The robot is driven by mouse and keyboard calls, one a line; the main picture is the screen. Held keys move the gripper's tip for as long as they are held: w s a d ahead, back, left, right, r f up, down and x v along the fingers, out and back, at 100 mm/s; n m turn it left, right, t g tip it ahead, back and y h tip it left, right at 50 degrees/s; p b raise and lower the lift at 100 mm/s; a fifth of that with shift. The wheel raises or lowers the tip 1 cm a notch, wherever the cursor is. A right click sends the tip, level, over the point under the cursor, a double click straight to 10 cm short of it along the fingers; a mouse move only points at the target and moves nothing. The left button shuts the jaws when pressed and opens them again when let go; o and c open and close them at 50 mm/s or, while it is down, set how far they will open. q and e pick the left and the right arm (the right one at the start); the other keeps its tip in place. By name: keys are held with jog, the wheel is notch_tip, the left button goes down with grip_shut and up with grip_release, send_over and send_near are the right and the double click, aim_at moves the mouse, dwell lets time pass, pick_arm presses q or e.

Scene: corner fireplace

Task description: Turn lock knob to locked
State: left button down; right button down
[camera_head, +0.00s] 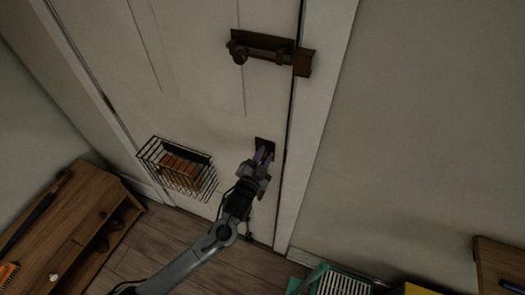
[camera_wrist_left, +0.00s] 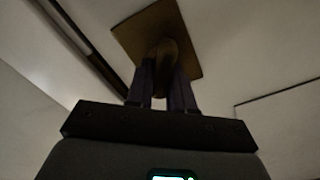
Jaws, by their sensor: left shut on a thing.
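The lock knob (camera_wrist_left: 165,62) is a small brownish piece on a square brass-brown plate (camera_wrist_left: 184,27) on the white door (camera_head: 205,70). In the head view the plate (camera_head: 265,143) sits low near the door's right edge, and the knob is mostly hidden behind my gripper. My left gripper (camera_head: 264,153) reaches up to the plate from below. In the left wrist view the purple-grey fingers (camera_wrist_left: 162,80) stand on either side of the knob, shut on it. My right gripper is not in view.
A brown slide bolt (camera_head: 262,47) is mounted higher on the door. A wire basket (camera_head: 202,193) with brownish contents hangs left of my gripper. A wooden bench (camera_head: 75,225) stands at the lower left. A green crate (camera_head: 312,279) is at the bottom right.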

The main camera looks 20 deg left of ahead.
pick_arm(q)
jog(key=m+p, duration=0.1)
jog(key=m, duration=0.1)
jog(key=m+p, duration=0.1)
jog(key=m, duration=0.1)
jog(key=m+p, duration=0.1)
jog(key=m, duration=0.1)
jog(key=shift+d+f, duration=0.2)
jog(key=shift+d, duration=0.05)
jog(key=shift+f+m+p, duration=0.15)
jog(key=shift+m+p, duration=0.4)
jog(key=shift+m, duration=0.5)
jog(key=shift+f+m+p, duration=0.15)
jog(key=shift+m+p, duration=0.35)
jog(key=shift+m, duration=0.55)
jog(key=shift+f, duration=0.1)
jog(key=c, duration=1.1)
grip_release()
jog(key=shift+s+a+b, duration=0.15)
jog(key=shift+s+b, duration=0.15)
jog(key=shift+s, duration=5.1)
